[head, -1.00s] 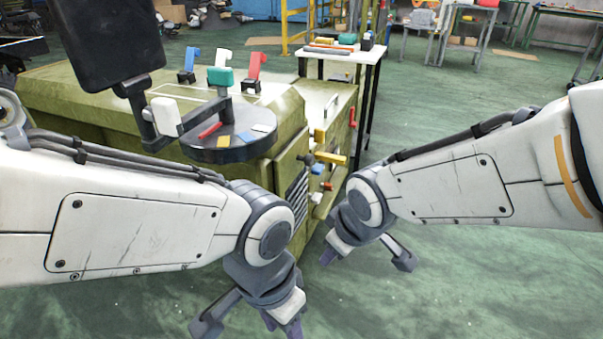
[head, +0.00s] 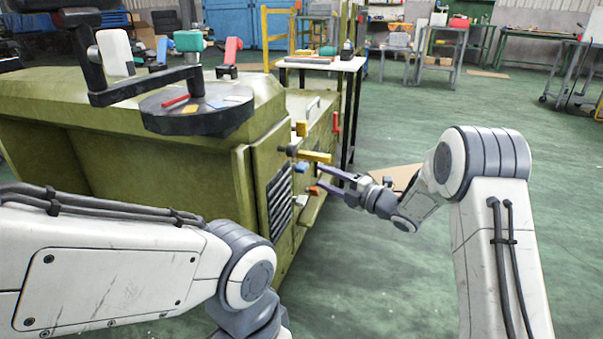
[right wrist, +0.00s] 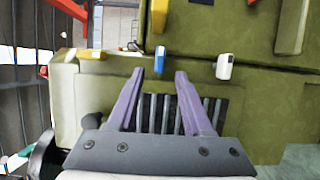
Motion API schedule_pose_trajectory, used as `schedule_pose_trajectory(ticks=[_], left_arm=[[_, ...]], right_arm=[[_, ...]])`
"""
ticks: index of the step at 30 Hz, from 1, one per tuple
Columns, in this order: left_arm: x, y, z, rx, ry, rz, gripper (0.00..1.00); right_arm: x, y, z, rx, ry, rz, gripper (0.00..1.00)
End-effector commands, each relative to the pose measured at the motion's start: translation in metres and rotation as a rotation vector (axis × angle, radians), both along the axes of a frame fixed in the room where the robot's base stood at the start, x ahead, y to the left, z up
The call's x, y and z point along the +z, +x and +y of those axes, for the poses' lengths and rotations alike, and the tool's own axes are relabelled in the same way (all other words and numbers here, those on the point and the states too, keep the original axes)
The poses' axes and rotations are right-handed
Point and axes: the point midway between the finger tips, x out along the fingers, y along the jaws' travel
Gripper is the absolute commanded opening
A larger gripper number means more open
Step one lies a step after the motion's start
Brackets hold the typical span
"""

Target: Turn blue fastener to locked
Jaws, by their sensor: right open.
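The blue fastener (head: 301,167) sticks out from the side of the olive-green machine (head: 120,130), above a dark slatted vent (head: 280,200). My right gripper (head: 322,179) is open beside it, with its fingers pointing at the machine's side. In the right wrist view the blue fastener (right wrist: 159,59) shows just beyond and between the two purple fingertips (right wrist: 160,73). I see no grip on it, and I cannot tell the exact gap. My left arm reaches in at the lower left, its fingers outside the picture.
A yellow handle (head: 314,156) sits just above the blue fastener, and an orange-tipped part (head: 313,191) just below. A white fastener (right wrist: 224,66) is to its right in the right wrist view. A red lever (head: 336,122) is farther back. Open green floor lies right of the machine.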

Motion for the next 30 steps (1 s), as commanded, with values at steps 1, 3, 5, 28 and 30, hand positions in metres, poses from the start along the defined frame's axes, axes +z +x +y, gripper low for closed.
schedule_pose_trajectory(ticks=[1,3,5,28,30], left_arm=[[-0.008,0.0,0.0,0.0,0.0,0.0,0.5],[-0.014,0.0,0.0,0.0,0.0,0.0,0.5],[-0.019,0.0,0.0,0.0,0.0,0.0,0.5],[-0.035,0.0,0.0,0.0,0.0,0.0,0.5],[-0.035,0.0,0.0,0.0,0.0,0.0,0.5]], right_arm=[[-0.004,0.006,0.01,0.004,-0.001,-0.002,0.5],[-0.005,0.015,0.02,0.003,0.0,-0.001,0.5],[-0.004,0.022,0.029,0.003,0.0,-0.001,0.5],[0.0,0.054,0.065,-0.002,0.002,0.004,0.16],[0.0,0.054,0.064,-0.002,0.002,0.004,0.0]])
